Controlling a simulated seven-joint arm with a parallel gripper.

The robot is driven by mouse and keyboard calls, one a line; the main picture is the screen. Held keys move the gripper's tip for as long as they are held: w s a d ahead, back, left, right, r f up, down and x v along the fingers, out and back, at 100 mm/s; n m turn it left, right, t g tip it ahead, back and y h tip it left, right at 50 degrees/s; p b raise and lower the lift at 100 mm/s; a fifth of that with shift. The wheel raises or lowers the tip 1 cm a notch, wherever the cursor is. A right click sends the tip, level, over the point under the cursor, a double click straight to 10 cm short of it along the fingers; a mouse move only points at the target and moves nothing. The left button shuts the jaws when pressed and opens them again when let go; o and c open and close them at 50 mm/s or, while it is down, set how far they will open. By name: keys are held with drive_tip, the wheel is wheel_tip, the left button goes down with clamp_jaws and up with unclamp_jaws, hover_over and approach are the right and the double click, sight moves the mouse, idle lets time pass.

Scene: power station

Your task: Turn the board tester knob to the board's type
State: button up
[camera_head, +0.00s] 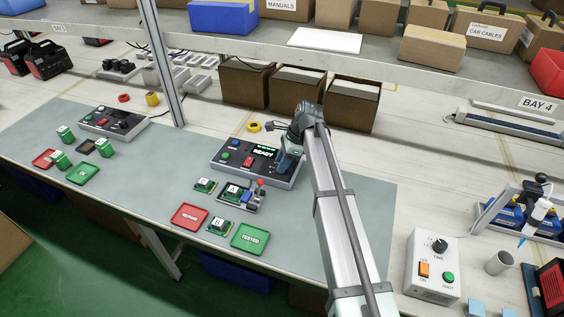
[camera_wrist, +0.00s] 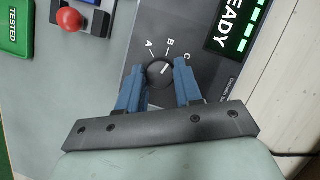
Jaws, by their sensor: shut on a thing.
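The board tester (camera_head: 222,164) is a dark console with a lit READY screen, also seen in the wrist view (camera_wrist: 238,25). Its black knob (camera_wrist: 158,73) has printed marks A, B and C around it. The knob's white pointer line slants up and right, seemingly between B and C. My gripper (camera_wrist: 166,76) has its blue fingers on both sides of the knob, shut on it. In the head view my gripper (camera_head: 289,160) hides the knob. A green board (camera_head: 232,188) sits in the fixture before the tester; its small white label seems to read A.
Two more green boards (camera_head: 205,184) (camera_head: 219,224) lie beside a red tray (camera_head: 189,216) and a green TESTED tray (camera_head: 249,237). A red-knobbed lever (camera_wrist: 70,19) stands at the fixture. Cardboard boxes (camera_head: 297,91) stand behind the tester.

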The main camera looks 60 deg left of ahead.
drive_tip(key=n+h, duration=0.1)
drive_tip(key=n, duration=0.3)
drive_tip(key=n+h, duration=0.1)
drive_tip(key=n, duration=0.1)
drive_tip(key=shift+w+a+n+h, duration=0.1)
drive_tip(key=shift+a+n+h, duration=0.15)
drive_tip(key=shift+n+h, duration=0.05)
drive_tip(key=n+h, duration=0.1)
drive_tip(key=n, duration=0.2)
drive_tip(key=n+t+h, duration=0.1)
drive_tip(key=n, duration=0.2)
idle(0.4)
drive_tip(key=o, duration=1)
drive_tip(key=v, duration=0.7)
drive_tip(key=shift+a+r, duration=0.15)
drive_tip(key=shift+r, duration=0.15)
